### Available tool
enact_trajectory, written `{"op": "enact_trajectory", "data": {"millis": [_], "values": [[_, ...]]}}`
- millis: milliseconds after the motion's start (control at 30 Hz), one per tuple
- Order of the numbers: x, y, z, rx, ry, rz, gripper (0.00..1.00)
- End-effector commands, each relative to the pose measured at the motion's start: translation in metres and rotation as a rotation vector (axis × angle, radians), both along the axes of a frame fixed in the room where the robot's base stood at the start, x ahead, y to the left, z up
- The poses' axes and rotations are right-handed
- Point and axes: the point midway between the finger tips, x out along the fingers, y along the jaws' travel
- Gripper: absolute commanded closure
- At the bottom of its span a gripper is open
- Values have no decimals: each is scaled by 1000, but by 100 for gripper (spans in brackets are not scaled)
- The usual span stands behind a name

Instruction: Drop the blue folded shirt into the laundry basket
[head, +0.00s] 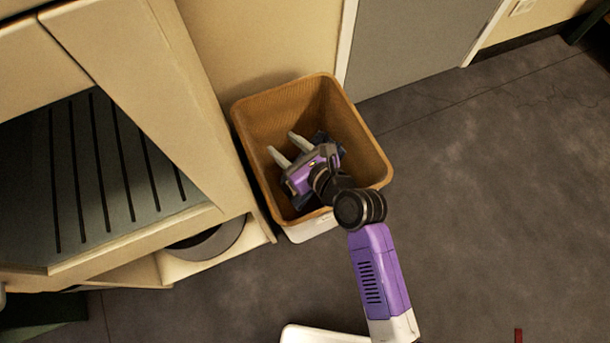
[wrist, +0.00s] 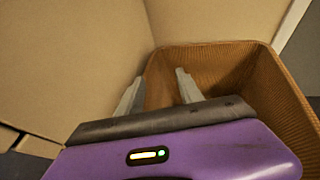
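The laundry basket (head: 362,125) is a tan woven bin standing on the floor against the cabinet. It also fills the right of the wrist view (wrist: 265,75). My gripper (head: 289,149) is over the basket's opening, its two pale fingers pointing to the upper left in the head view. In the wrist view my gripper (wrist: 158,92) has its fingers well apart with nothing between them. Dark blue patches show beside my gripper inside the basket; they may be the blue folded shirt, but my gripper and wrist hide most of that area and I cannot tell.
A beige cabinet (head: 165,95) with a dark slatted shelf (head: 110,170) stands close on the left of the basket. A wall and a grey door (head: 420,40) are behind. Dark floor (head: 500,190) to the right is clear.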

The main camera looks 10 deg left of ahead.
Motion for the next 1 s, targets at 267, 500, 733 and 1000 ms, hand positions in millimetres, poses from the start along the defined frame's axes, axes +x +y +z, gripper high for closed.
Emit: {"op": "enact_trajectory", "data": {"millis": [267,500,733,1000], "values": [[-3,-4,1,-1,2,0,57],[-24,-29,16,-2,3,-3,57],[-43,-50,28,0,2,-2,57],[-48,-55,29,-1,1,0,57]]}}
